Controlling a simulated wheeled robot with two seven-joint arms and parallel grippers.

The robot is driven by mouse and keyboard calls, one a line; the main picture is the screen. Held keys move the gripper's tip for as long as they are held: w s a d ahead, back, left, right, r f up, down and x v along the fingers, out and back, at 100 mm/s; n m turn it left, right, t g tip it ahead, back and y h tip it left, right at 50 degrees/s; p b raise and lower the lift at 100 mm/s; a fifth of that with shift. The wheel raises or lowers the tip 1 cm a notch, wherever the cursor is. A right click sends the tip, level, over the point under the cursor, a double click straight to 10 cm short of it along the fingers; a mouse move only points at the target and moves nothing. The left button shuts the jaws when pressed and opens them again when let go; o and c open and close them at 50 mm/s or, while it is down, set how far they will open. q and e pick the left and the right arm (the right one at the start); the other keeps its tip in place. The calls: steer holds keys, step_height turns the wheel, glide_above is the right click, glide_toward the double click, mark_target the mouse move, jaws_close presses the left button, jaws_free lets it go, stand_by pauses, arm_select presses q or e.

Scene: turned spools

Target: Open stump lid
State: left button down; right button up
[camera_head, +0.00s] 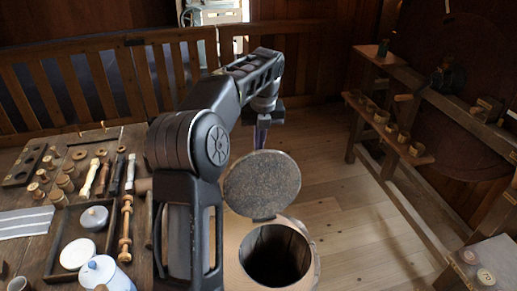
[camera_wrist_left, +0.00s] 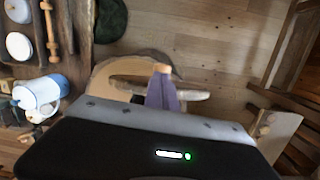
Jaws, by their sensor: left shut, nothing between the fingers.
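The stump (camera_head: 312,252) stands at the bottom middle of the head view, with a dark hollow open at its top. Its round speckled lid (camera_head: 262,180) is tilted up steeply at the far side of the hollow. My left gripper (camera_head: 262,138) points down just behind the lid's upper edge, its fingers partly hidden. In the left wrist view, the purple fingers (camera_wrist_left: 162,92) are shut and empty, beside the lid seen nearly edge-on (camera_wrist_left: 190,95). Whether they touch the lid is unclear. The pale stump (camera_wrist_left: 105,72) lies beyond. My right gripper is not in view.
A wooden railing (camera_head: 85,85) runs behind. Floor (camera_head: 350,190) to the right is clear.

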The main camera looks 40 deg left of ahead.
arm_select(q)
steer(key=r, duration=0.2)
steer(key=shift+s+d+r, duration=0.1)
steer(key=shift+d+r, duration=0.2)
steer(key=shift+r, duration=0.05)
steer(key=shift+r+p, duration=0.4)
steer(key=shift+r, duration=0.55)
